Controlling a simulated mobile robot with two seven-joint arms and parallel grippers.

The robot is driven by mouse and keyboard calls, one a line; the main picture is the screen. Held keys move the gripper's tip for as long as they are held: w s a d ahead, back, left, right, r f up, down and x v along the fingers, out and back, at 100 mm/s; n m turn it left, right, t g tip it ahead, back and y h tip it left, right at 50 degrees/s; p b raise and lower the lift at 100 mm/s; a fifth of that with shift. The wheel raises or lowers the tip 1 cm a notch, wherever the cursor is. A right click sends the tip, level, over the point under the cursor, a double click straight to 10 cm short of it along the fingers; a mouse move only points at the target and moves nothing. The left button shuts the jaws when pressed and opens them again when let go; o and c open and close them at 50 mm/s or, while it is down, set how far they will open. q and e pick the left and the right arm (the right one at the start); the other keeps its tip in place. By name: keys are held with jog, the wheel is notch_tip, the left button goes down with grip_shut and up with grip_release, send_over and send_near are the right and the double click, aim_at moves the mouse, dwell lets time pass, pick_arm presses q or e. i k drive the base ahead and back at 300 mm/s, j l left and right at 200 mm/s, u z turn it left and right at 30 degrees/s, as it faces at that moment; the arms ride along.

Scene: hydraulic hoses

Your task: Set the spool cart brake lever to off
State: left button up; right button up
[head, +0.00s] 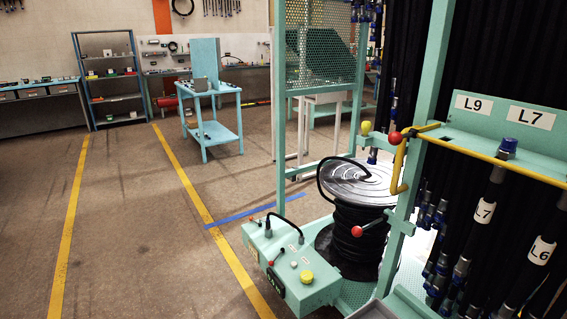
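The spool cart is a teal frame carrying a spool (358,225) of black hose with a silver ribbed top disc. A lever with a red ball knob (357,231) sticks out in front of the wound hose. Another red ball knob (394,138) sits higher on the teal post, beside a yellow bent bar (399,168). A yellow knob (366,127) is just left of it. I cannot tell which of these is the brake lever, or read any on or off mark. Neither of my grippers is in view.
A teal control box (292,268) with small red-tipped levers and a yellow button stands at the cart's front left. Open floor (140,230) with yellow lines lies left; a blue cart (210,105) stands behind.

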aim_at(357, 232)
jog(key=k+j+z, duration=0.1)
jog(key=z, duration=1.45)
jog(key=k, duration=0.3)
